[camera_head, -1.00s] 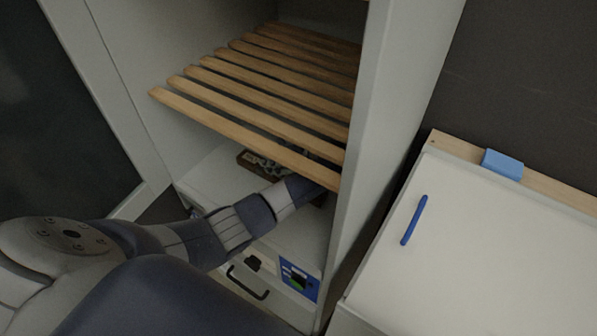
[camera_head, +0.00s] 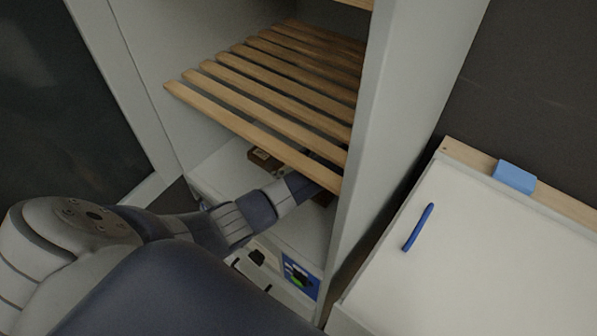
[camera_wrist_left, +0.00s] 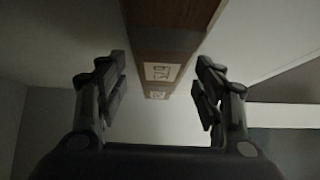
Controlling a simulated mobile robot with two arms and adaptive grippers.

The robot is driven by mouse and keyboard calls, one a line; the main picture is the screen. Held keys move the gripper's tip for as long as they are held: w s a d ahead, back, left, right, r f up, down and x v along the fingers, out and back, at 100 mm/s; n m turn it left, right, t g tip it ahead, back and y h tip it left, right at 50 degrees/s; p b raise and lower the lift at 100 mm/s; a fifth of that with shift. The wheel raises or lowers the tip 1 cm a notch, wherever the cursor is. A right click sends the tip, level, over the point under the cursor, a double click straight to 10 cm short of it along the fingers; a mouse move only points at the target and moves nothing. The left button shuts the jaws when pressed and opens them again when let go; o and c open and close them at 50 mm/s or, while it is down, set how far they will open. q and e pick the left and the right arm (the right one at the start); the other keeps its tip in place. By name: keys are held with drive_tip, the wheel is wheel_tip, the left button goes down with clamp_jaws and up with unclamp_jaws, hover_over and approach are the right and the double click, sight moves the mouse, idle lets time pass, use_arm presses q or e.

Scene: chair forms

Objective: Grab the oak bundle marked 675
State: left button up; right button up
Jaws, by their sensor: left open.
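My left arm reaches into the cabinet under the slatted shelf, and the slats hide most of its gripper in the head view. In the left wrist view the left gripper (camera_wrist_left: 160,92) is open, with a finger on each side of a brown wooden bundle (camera_wrist_left: 165,42). The bundle's pale label appears to read 675, though it is dim. No finger visibly touches the bundle. In the head view a brown wooden piece with a pale label (camera_head: 264,158) lies at the compartment's back left. My right gripper is not in view.
The wooden slats (camera_head: 262,93) sit close above my forearm. The cabinet's white side wall (camera_head: 392,130) stands to its right. A drawer front with a blue sticker (camera_head: 300,272) is below.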

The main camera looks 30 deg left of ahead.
sight(265, 157)
use_arm(q)
drive_tip(key=a, duration=0.2)
drive_tip(key=a+p, duration=0.1)
drive_tip(key=a, duration=0.5)
drive_tip(key=shift+w+r, duration=0.1)
drive_tip(key=shift+w, duration=0.15)
drive_tip(key=shift+a+p, duration=0.4)
drive_tip(key=shift+a+f, duration=0.25)
drive_tip(key=shift+f, duration=0.25)
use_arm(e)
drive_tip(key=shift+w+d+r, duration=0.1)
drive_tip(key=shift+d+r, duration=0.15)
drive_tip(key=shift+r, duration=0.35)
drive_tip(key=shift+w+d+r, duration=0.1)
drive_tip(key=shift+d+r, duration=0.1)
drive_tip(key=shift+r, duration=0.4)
use_arm(q)
drive_tip(key=c, duration=1.4)
drive_tip(key=shift+o, duration=0.2)
